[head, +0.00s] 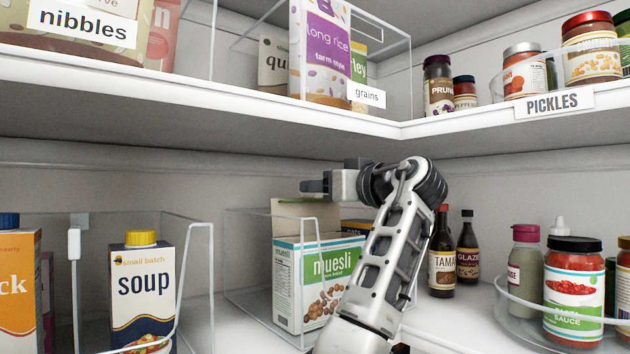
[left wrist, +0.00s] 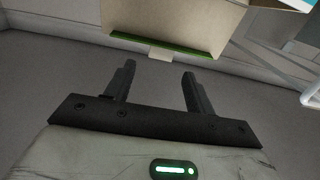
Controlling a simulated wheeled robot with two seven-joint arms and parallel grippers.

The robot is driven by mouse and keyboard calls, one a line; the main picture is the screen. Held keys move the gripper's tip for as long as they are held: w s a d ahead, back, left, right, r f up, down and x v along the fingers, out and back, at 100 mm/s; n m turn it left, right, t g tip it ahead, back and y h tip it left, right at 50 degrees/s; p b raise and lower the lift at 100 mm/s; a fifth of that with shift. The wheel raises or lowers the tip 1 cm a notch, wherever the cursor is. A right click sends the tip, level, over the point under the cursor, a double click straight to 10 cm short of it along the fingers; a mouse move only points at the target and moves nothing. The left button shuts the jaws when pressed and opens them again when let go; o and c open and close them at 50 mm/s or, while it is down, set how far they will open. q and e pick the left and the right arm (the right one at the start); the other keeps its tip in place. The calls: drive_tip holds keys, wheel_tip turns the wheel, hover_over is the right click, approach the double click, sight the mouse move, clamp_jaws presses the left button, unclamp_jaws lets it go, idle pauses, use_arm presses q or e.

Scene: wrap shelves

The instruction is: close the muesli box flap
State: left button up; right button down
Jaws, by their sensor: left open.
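The muesli box (head: 292,285) is white and teal with a green label and stands upright in a clear bin on the lower shelf. Its beige top flap (head: 300,207) stands up at the back of the box top. In the left wrist view, a beige panel with a green edge (left wrist: 180,25), apparently the flap, lies just beyond the fingers. My left gripper (head: 314,187) is just above the flap, pointing left in the head view. Its two fingers (left wrist: 157,75) are apart with nothing between them. Contact with the flap cannot be told. My arm hides the box's right part. My right gripper is not in view.
The upper shelf (head: 220,105) hangs close above my gripper. A clear bin (head: 228,262) surrounds the muesli box, with an oats pack behind it. A soup carton (head: 143,290) stands left; dark sauce bottles (head: 467,248) and a clear turntable (head: 520,307) with jars stand right.

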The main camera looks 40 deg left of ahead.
sight(310, 210)
use_arm(q)
drive_tip(key=x, duration=0.4)
drive_tip(key=shift+p, duration=0.4)
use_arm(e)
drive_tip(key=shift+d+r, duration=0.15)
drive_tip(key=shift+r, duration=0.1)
